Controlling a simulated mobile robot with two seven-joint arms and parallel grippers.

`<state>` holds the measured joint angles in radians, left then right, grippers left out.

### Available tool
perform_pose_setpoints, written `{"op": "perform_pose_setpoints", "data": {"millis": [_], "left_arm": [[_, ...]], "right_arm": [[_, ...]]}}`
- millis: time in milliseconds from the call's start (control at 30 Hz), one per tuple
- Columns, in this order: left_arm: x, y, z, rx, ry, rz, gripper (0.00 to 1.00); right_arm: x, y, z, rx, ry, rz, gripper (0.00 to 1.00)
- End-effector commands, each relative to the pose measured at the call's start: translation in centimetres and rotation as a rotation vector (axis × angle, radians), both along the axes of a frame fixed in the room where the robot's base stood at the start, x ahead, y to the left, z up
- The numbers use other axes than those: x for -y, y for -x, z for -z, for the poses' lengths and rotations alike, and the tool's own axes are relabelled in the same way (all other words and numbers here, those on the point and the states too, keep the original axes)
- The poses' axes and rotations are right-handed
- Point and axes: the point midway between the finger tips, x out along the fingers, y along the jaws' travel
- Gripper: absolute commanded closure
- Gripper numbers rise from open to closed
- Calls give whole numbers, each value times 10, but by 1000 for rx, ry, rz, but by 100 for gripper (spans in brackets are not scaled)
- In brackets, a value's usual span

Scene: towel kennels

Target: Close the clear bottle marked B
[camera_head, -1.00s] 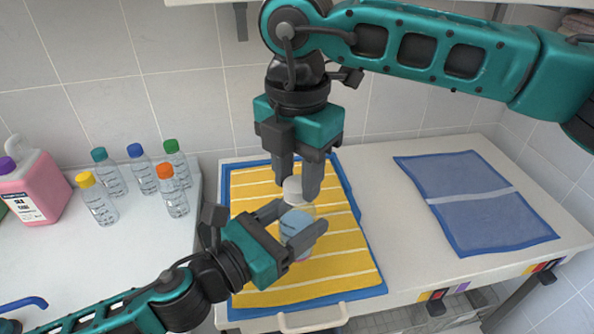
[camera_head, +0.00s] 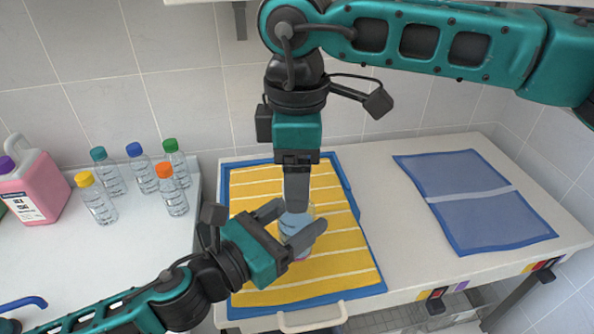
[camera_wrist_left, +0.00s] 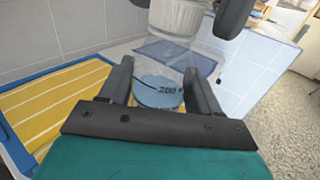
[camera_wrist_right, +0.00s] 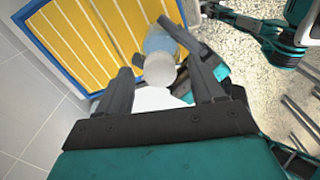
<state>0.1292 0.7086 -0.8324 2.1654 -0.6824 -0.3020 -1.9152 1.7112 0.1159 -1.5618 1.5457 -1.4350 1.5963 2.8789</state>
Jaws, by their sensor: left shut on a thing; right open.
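A clear bottle (camera_head: 296,228) with pale blue liquid stands upright over the yellow towel; it also shows in the left wrist view (camera_wrist_left: 158,92), with a volume scale on it. My left gripper (camera_head: 298,217) is shut on its body. A white ribbed cap (camera_wrist_left: 178,18) is at the bottle's top; I cannot tell whether it is fully seated. My right gripper (camera_wrist_right: 162,70) is directly above, pointing down, its open fingers on either side of the cap (camera_wrist_right: 160,70). In the head view the right fingers hide the cap. No letter B is readable.
The yellow striped towel (camera_head: 335,262) lies on a blue-edged mat. A blue mat (camera_head: 480,205) lies to the right. At the left, several small bottles with coloured caps (camera_head: 172,190) and a pink jug (camera_head: 35,195) stand on the counter. A tiled wall is behind.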

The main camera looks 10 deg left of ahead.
Motion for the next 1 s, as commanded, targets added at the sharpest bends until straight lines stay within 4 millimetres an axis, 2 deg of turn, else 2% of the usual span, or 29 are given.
{"op": "perform_pose_setpoints", "data": {"millis": [233, 333, 800, 1000], "left_arm": [[0, 0, -1, 2, 1, 0, 100], [0, 0, -1, 2, 1, 0, 100], [0, 0, -1, 2, 1, 0, 100], [0, 0, -1, 2, 1, 0, 100]], "right_arm": [[0, 0, -1, 0, 0, -1, 32], [0, 0, -9, 2, 0, 0, 32], [0, 0, -100, 3, -1, 0, 32], [0, 0, -118, 0, 1, -1, 32]]}}
